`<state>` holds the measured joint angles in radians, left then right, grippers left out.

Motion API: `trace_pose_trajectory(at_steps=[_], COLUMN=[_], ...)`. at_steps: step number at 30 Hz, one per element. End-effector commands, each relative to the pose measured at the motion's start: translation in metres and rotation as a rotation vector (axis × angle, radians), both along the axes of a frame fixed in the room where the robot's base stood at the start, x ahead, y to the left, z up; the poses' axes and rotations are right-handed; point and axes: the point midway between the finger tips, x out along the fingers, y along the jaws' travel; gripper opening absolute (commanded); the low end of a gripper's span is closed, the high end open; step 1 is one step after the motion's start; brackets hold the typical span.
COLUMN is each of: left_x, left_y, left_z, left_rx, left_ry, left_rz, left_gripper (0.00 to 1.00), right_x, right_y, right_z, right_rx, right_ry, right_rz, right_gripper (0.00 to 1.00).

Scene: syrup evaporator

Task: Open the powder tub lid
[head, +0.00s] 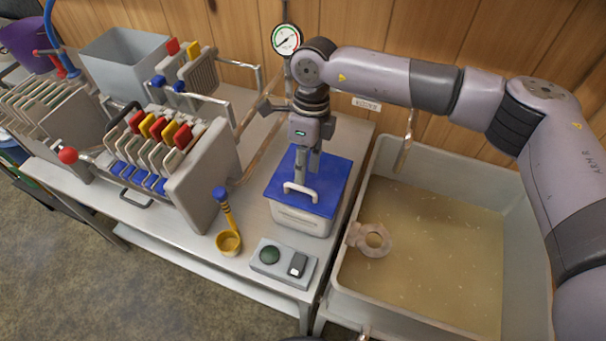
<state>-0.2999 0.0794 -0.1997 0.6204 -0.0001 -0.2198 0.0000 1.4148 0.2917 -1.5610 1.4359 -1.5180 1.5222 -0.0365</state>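The powder tub (299,220) is a white box on the metal bench, beside the large basin. Its blue lid (331,178) lies flat on top and looks closed. A white handle (300,191) stands up near the lid's front edge. My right gripper (306,181) points down over the lid, with its fingertips close behind or at the handle. A gap shows between its fingers higher up, but I cannot tell whether they touch or grip the handle. My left gripper is not in view.
A yellow scoop (229,241) and a control box (283,264) with a green button sit in front of the tub. A filter press (165,160) with coloured tabs stands to the left. The basin (345,290) of cloudy liquid is at the right.

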Motion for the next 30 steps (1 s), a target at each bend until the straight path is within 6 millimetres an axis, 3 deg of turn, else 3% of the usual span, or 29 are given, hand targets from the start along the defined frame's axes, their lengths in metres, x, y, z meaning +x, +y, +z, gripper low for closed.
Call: trace_pose_trajectory(at_steps=[9,19,30], left_x=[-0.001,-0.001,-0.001], left_y=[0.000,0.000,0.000], left_z=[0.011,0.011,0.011], left_rx=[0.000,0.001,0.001], left_ry=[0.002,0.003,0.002], left_rz=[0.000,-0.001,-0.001], left_gripper=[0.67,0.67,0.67], right_x=[-0.007,-0.008,-0.008], right_y=[0.003,0.003,0.003], right_z=[-0.038,-0.043,-0.042], right_rx=[0.000,0.000,0.000], right_ry=[0.000,0.000,0.000], right_rz=[0.000,0.000,0.000], right_gripper=[0.30,0.30,0.06])
